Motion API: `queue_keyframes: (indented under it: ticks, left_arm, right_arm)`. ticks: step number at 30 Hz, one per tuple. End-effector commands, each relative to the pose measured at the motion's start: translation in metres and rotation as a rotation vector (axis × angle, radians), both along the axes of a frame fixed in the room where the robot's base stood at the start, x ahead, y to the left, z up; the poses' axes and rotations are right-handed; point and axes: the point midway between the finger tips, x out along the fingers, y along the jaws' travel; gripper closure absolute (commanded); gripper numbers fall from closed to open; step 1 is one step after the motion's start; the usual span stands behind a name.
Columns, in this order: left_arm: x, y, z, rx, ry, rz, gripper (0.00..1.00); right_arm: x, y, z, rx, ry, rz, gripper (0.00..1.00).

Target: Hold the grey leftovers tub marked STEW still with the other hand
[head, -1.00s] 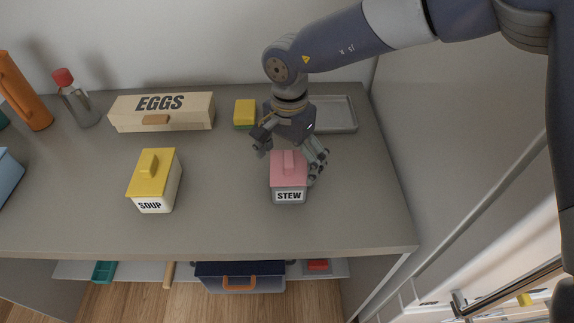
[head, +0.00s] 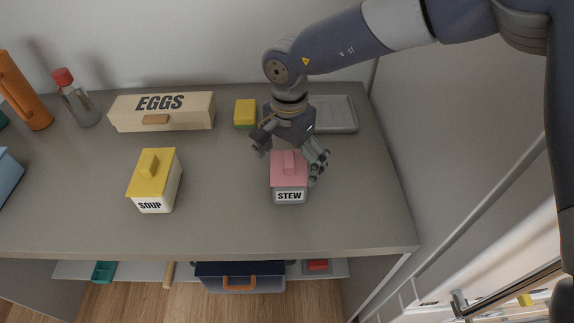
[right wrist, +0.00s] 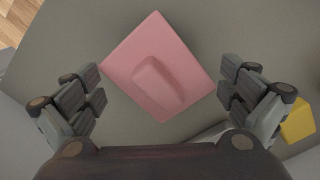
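The grey leftovers tub marked STEW (head: 289,196) stands upright on the counter, right of centre in the head view. Its pink lid (head: 288,170) with a raised handle is on it. The lid also shows from above in the right wrist view (right wrist: 160,68), hiding the tub's body. My right gripper (head: 291,157) is open above the tub, its fingers spread on either side of the lid. In the right wrist view a gap shows between the lid and the fingers on both sides. My left gripper is not in view.
A white SOUP tub (head: 155,185) with a yellow lid stands to the left. Behind are an EGGS box (head: 185,113), a yellow and green sponge (head: 245,110) and a grey tray (head: 340,116). A bottle (head: 78,102) stands back left. The counter's front middle is clear.

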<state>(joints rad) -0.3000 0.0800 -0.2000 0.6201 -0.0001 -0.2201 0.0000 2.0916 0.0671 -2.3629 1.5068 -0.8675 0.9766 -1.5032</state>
Motion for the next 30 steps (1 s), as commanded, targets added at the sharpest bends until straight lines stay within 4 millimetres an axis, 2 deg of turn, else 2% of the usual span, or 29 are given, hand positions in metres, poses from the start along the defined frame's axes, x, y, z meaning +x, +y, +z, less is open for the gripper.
queue_keyframes:
  ticks: [10, 21, 25, 30]
  left_arm:
    - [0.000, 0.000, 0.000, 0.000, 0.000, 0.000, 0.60]
    - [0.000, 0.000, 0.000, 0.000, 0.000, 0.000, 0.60]
    - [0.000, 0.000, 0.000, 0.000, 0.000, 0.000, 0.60]
    - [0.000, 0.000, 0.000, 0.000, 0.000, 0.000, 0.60]
  right_arm:
    - [0.001, 0.000, 0.006, 0.000, -0.003, -0.001, 0.00]
    - [0.001, 0.001, 0.063, 0.002, -0.004, 0.000, 0.00]
    - [0.001, 0.000, 0.074, 0.001, -0.002, 0.000, 0.00]
    - [0.001, 0.000, 0.077, 0.000, -0.002, 0.000, 0.00]
